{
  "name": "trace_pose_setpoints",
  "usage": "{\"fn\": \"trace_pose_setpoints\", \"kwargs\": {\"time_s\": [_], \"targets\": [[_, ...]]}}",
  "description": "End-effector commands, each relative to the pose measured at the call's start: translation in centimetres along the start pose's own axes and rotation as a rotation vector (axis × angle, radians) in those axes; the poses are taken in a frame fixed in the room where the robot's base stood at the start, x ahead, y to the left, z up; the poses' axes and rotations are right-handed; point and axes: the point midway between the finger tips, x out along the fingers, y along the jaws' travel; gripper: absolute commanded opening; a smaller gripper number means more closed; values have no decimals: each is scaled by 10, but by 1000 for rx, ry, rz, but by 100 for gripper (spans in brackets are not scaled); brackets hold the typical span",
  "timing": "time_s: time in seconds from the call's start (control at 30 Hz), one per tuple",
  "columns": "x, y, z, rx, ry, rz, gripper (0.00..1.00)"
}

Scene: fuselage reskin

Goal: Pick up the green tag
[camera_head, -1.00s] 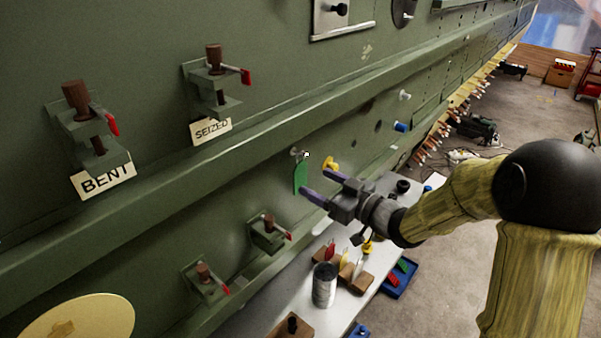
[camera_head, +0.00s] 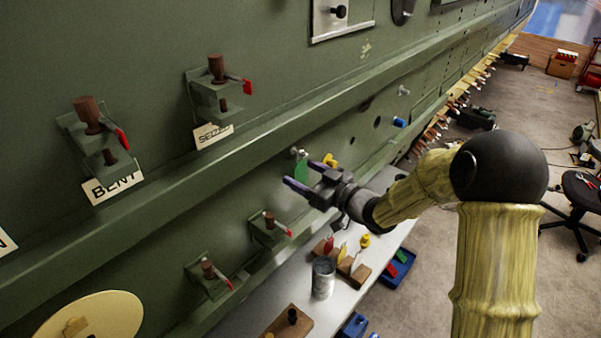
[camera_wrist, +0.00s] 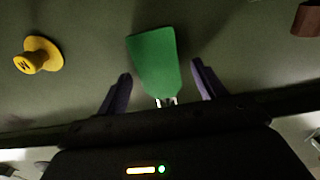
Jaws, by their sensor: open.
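The green tag (camera_head: 301,170) hangs from a small pale peg on the green fuselage panel. My gripper (camera_head: 297,174) is at the tag, with its purple fingers spread and pointing toward the panel. In the wrist view the tag (camera_wrist: 155,62) shows between and beyond the two open fingers (camera_wrist: 160,88), with clear gaps on both sides. The fingers are not closed on it. A small pale fitting shows at the tag's narrow end. In the head view my fingers partly cover the tag's lower part.
A yellow knob (camera_head: 330,160) sits on the panel close beside the tag; it also shows in the wrist view (camera_wrist: 38,54). A long ledge (camera_head: 230,160) runs above. Below are clamps with red handles (camera_head: 270,226) and a white bench (camera_head: 352,292) with a can (camera_head: 323,278).

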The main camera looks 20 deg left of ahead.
Motion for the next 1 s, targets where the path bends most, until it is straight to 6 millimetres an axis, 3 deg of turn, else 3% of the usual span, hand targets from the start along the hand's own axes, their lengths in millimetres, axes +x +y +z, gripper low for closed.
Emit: {"fn": "trace_pose_setpoints", "kwargs": {"time_s": [0.27,0.5,1.0], "targets": [[0,0,0,0,0,0,69],[0,0,0,0,0,0,22],[0,0,-9,-3,3,0,21]]}}
